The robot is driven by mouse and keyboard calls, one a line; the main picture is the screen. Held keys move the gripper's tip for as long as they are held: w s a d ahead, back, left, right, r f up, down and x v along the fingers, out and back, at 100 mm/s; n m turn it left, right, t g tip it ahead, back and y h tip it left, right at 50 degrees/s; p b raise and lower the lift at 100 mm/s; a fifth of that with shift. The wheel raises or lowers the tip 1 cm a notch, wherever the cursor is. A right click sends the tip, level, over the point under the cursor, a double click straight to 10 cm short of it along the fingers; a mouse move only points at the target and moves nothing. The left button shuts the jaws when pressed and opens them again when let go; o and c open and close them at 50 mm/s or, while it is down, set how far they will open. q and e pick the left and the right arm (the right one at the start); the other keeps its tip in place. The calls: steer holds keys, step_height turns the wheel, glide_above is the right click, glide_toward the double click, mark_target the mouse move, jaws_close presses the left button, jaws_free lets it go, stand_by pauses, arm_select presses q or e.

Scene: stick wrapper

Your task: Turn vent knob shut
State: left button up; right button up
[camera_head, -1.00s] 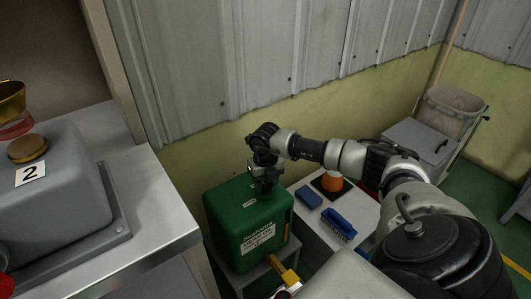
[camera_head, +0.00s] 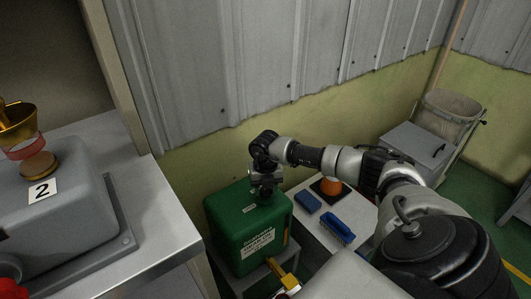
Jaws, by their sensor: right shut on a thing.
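A green container (camera_head: 236,232) with white labels stands on a small grey stand, left of a white-topped table. My right gripper (camera_head: 266,197) points down onto the container's top. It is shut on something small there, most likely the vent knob. The fingers and wrist hide the knob, so I cannot see its angle. My left gripper is not in view.
Blue brushes (camera_head: 338,228) and an orange item on a dark pad (camera_head: 330,187) are on the white table (camera_head: 305,236) beside the container. A brass tap (camera_head: 287,280) sticks out at the container's front. A grey machine marked 2 (camera_head: 60,225) stands at left.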

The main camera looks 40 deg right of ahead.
steer(key=o, duration=0.9)
steer(key=shift+o, duration=0.2)
steer(key=shift+r, duration=0.55)
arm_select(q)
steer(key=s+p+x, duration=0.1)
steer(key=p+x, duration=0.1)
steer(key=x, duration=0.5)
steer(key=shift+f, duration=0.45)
arm_select(e)
step_height(320, 180, up, 10)
steer(key=shift+f, duration=0.15)
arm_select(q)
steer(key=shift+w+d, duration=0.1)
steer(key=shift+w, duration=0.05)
